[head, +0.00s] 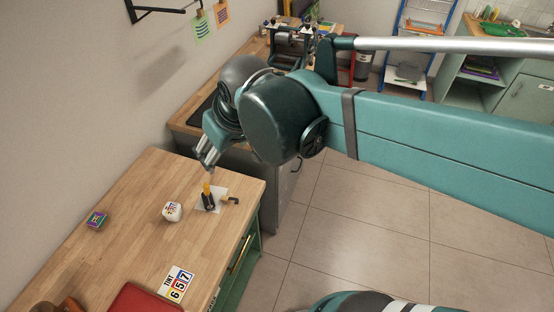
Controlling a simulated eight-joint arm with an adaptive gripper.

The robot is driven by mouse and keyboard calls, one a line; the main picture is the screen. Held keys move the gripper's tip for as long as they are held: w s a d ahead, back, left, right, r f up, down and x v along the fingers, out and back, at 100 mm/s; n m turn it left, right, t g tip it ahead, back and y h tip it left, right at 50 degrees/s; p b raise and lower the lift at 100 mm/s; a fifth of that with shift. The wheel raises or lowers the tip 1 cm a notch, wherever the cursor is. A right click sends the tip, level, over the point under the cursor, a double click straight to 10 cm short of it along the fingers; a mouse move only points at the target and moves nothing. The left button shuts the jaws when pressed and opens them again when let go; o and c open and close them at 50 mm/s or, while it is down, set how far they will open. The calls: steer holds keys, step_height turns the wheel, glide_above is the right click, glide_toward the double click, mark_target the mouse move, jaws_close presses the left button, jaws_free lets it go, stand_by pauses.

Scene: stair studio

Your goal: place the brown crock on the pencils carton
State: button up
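My gripper (209,168) hangs at the near end of my arm, pointing down over the right part of the wooden table. Its fingers are small and seen from the side, so I cannot tell whether they are open or shut. A brown rounded thing (68,305), perhaps the brown crock, shows at the bottom left, mostly cut off by the picture edge. A small purple, yellow and green box (96,220), perhaps the pencils carton, lies at the table's left; its print is too small to read. My gripper is well apart from both.
Below my gripper, a dark and yellow upright thing (208,198) stands on a white square (216,207), beside a small brown and dark piece (229,199). A white printed block (172,212), a number card (176,283) and a red thing (139,300) also lie on the table (140,245).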

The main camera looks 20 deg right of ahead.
steer(key=s+d+f+m+t+h, duration=0.1)
steer(key=s+d+f+m, duration=0.1)
steer(key=s+d, duration=0.5)
steer(key=d+m, duration=0.1)
steer(key=d, duration=0.3)
steer(key=shift+d+f+t, duration=0.15)
steer(key=shift+f+t, duration=0.1)
steer(key=shift+t, duration=0.15)
step_height(320, 180, down, 6)
steer(key=b, duration=0.6)
steer(key=shift+r, duration=0.1)
stand_by(0.6)
